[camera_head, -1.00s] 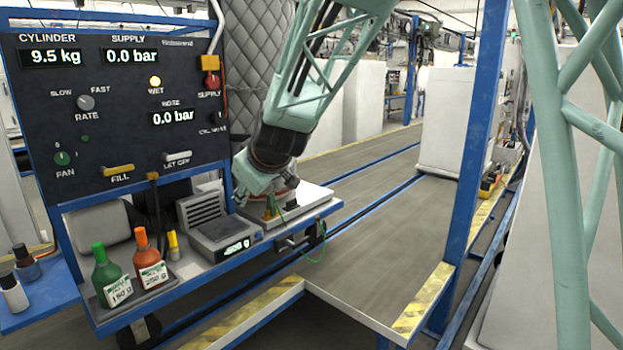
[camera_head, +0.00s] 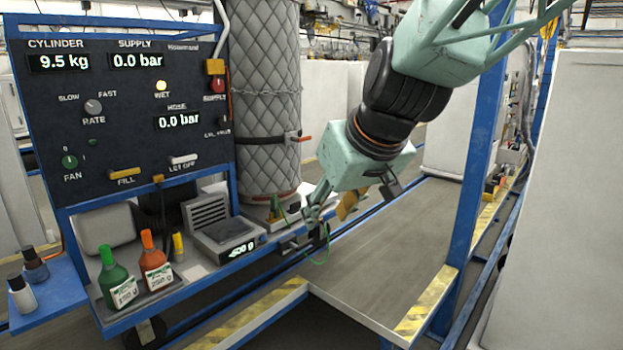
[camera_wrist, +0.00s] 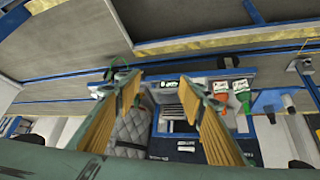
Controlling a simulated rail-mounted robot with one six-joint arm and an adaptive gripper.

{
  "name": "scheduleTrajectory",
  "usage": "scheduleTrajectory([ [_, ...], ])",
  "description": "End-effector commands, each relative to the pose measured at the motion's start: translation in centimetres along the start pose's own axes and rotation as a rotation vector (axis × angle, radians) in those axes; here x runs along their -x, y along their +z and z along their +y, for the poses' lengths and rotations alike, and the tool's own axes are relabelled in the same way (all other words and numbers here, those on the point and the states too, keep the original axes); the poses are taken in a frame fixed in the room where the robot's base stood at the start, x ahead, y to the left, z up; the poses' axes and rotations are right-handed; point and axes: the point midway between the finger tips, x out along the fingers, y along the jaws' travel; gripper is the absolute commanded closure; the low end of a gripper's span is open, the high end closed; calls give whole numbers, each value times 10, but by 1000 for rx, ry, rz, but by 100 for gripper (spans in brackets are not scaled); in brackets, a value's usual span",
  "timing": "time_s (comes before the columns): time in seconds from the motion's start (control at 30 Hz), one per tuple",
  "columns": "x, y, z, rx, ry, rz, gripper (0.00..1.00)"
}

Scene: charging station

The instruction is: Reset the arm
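My arm, mint green with black joints, reaches down from the upper right in the head view. My gripper (camera_head: 335,208) hangs over the right end of the charging bench, in front of and right of the quilted grey cylinder (camera_head: 265,100). In the wrist view my gripper (camera_wrist: 160,82) has its two yellow-padded fingers wide apart with nothing held between them. The quilted cylinder also shows far off between the fingers (camera_wrist: 130,132).
The control panel (camera_head: 120,110) reads cylinder 9.5 kg and supply 0.0 bar. A scale (camera_head: 225,240), a green bottle (camera_head: 113,280) and an orange-capped bottle (camera_head: 155,265) stand on the bench. A blue post (camera_head: 483,150) stands right of my arm. The grey platform (camera_head: 375,260) is clear.

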Motion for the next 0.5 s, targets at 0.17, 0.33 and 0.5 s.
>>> scheduleTrajectory([
  [0.17,29,33,6,-39,8,-28,63],
  [0.33,54,66,10,-79,19,-59,63],
  [0.5,78,100,12,-117,32,-89,63],
])
